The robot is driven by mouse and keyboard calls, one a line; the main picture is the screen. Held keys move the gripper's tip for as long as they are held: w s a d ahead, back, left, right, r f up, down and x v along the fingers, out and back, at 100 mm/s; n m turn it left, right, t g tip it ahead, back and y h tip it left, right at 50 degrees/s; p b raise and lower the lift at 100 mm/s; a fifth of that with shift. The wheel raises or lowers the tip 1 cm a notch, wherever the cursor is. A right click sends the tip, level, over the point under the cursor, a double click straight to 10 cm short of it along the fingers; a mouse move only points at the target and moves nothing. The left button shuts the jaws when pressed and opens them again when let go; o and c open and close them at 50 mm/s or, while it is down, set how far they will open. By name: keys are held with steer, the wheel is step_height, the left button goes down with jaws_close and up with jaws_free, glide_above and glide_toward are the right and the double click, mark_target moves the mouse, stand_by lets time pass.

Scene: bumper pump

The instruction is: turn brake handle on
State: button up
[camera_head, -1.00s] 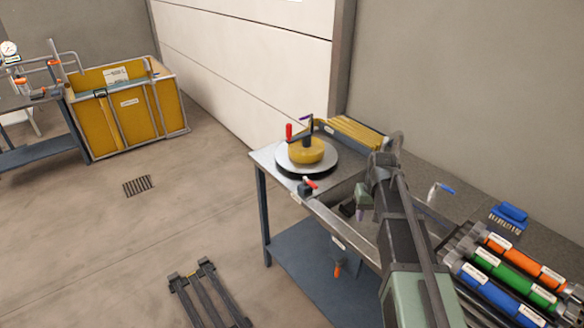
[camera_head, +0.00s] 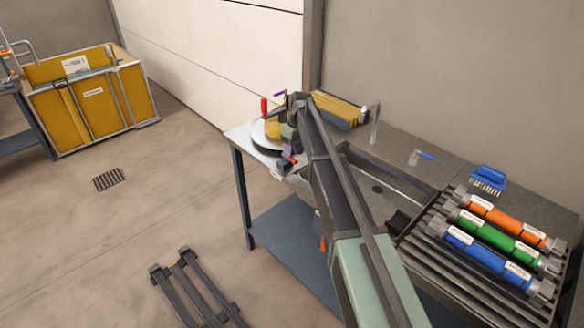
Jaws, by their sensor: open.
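A small red lever on a dark block (camera_head: 285,163), apparently the brake handle, sits at the front edge of the steel table beside the turntable (camera_head: 262,138). It is partly hidden by my gripper. My gripper (camera_head: 289,149) is open, close above this lever and in front of the turntable. I cannot tell whether it touches the lever. A yellow round part (camera_head: 272,129) lies on the turntable, largely covered by my arm. A clamp with an upright red handle (camera_head: 264,107) stands over it.
A sink (camera_head: 378,188) is right of my arm. A rack with orange (camera_head: 505,219), green and blue cylinders lies at the right. A blue brush (camera_head: 488,177) and a tray of yellow strips (camera_head: 338,107) are behind. A yellow cart (camera_head: 92,100) stands far left.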

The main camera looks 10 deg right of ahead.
steer(key=shift+s+a+f+b, duration=0.1)
steer(key=shift+f+b, duration=0.15)
steer(key=shift+f, duration=0.35)
steer(key=shift+s+a+f+b, duration=0.1)
steer(key=shift+f+b, duration=0.15)
steer(key=shift+f, duration=0.3)
steer(key=shift+r, duration=0.1)
steer(key=shift+c, duration=0.3)
jaws_close()
